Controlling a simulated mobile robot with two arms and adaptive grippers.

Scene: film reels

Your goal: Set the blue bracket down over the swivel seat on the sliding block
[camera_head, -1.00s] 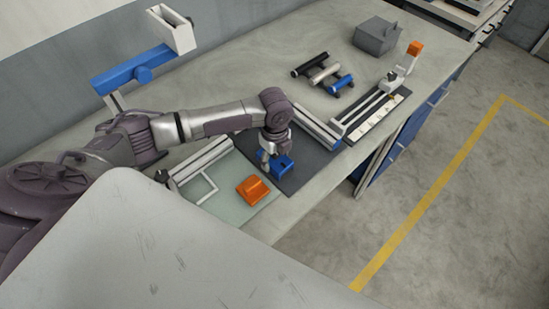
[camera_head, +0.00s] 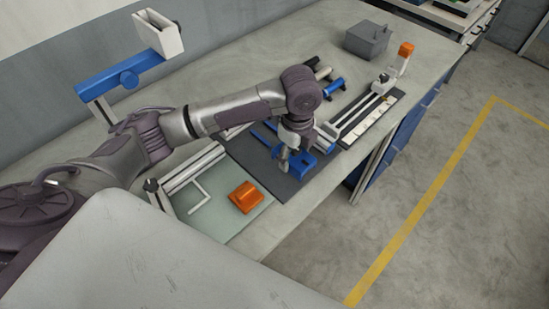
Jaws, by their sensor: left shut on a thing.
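My left gripper (camera_head: 285,160) points down over the dark mat and is shut on the blue bracket (camera_head: 306,163). The bracket is low over the mat; I cannot tell whether it touches it. Beyond it, at the upper right, a slotted rail (camera_head: 362,112) with a pale scale strip runs away from me. A small grey block (camera_head: 384,83) sits near the rail's far end and seems to be the sliding block. Its swivel seat is too small to make out. The bracket is well apart from this block. My right gripper is not in view.
An orange block (camera_head: 245,197) lies on the pale green mat (camera_head: 228,218). Blue strips (camera_head: 264,137) show behind my gripper. A grey box (camera_head: 367,41) and an orange-tipped upright (camera_head: 405,50) stand farther back. My arm partly hides the reel rods (camera_head: 335,87).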

